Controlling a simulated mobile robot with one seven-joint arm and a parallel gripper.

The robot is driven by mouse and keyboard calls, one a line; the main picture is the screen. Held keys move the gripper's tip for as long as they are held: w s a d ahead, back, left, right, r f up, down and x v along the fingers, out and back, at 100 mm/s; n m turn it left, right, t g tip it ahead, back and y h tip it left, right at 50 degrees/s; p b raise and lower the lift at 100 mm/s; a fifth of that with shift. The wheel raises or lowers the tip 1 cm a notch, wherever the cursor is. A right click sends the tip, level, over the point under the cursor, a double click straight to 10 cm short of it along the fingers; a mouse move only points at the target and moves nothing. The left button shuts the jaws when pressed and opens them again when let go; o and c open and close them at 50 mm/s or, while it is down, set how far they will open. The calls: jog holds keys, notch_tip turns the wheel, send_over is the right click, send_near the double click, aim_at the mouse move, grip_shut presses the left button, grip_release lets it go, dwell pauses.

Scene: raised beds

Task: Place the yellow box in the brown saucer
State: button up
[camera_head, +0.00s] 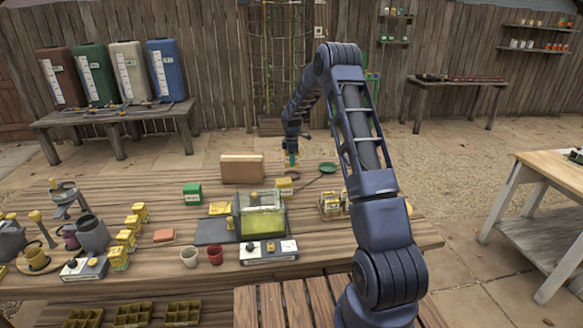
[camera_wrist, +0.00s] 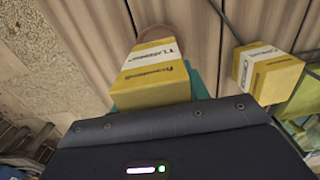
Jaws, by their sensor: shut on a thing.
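My gripper (camera_head: 291,156) is out over the far part of the wooden table, pointing down. In the wrist view its teal fingers are shut on a yellow box (camera_wrist: 156,76) with a white printed label. The held box shows only as a small yellow patch in the head view. A brown saucer (camera_wrist: 151,47) shows as a rounded edge just beyond the box in the wrist view; the box hides most of it. I cannot tell whether the box touches it. I cannot make the saucer out in the head view.
A second yellow box (camera_wrist: 277,77) stands to the right in the wrist view, and on the table (camera_head: 284,187) in the head view. A green round-ended thing (camera_head: 327,168) lies nearby. A brown block (camera_head: 241,168) and a clear-sided yellow-green container (camera_head: 262,222) stand left of my arm.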

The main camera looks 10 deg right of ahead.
jog(key=shift+f, duration=2.1)
jog(key=shift+f, duration=0.45)
jog(key=o, duration=1)
jog(key=shift+o, duration=0.2)
